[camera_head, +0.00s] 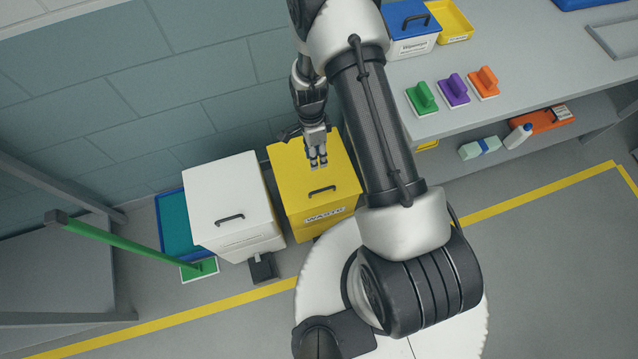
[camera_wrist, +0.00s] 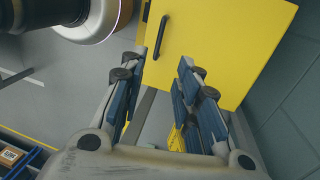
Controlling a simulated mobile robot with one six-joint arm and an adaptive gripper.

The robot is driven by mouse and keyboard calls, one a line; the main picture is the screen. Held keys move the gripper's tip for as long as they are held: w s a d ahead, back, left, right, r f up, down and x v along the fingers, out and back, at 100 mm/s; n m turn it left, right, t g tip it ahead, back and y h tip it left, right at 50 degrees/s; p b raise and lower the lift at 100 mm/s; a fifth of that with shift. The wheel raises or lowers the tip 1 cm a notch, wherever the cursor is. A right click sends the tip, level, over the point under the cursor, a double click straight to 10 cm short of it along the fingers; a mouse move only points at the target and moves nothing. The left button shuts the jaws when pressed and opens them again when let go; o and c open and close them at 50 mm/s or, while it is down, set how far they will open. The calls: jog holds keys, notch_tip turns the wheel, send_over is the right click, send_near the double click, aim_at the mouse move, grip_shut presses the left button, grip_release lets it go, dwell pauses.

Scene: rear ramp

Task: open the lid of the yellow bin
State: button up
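The yellow bin (camera_head: 293,188) stands against the wall with its lid down. The lid has a black handle (camera_head: 322,190) near its front edge, and a label reading "WASTE" sits on the front below it. My gripper (camera_head: 318,165) is over the lid, behind the handle as seen from the head. In the wrist view the fingers (camera_wrist: 164,58) are apart with nothing held between them. The black handle (camera_wrist: 160,38) lies beyond the fingertips, nearer the left finger. The height of the fingertips above the lid is hard to tell.
A white bin (camera_head: 225,190) with its own handle stands close on the left. A green-handled tool (camera_head: 120,240) leans beside it. A grey bench (camera_head: 520,95) on the right carries three colored brushes and a blue-lidded box (camera_head: 412,25). Open floor lies around a yellow line.

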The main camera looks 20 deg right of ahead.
aim_at(320, 190)
jog(key=s+f+b, duration=0.1)
jog(key=f, duration=0.4)
jog(key=s+f+b, duration=0.1)
jog(key=f+b, duration=0.1)
jog(key=f, duration=0.4)
jog(key=s+f+b, duration=0.1)
jog(key=f, duration=0.4)
jog(key=shift+s+f+b, duration=0.1)
jog(key=shift+f+b, duration=0.15)
jog(key=shift+b, duration=0.05)
jog(key=shift+c, duration=0.5)
grip_shut()
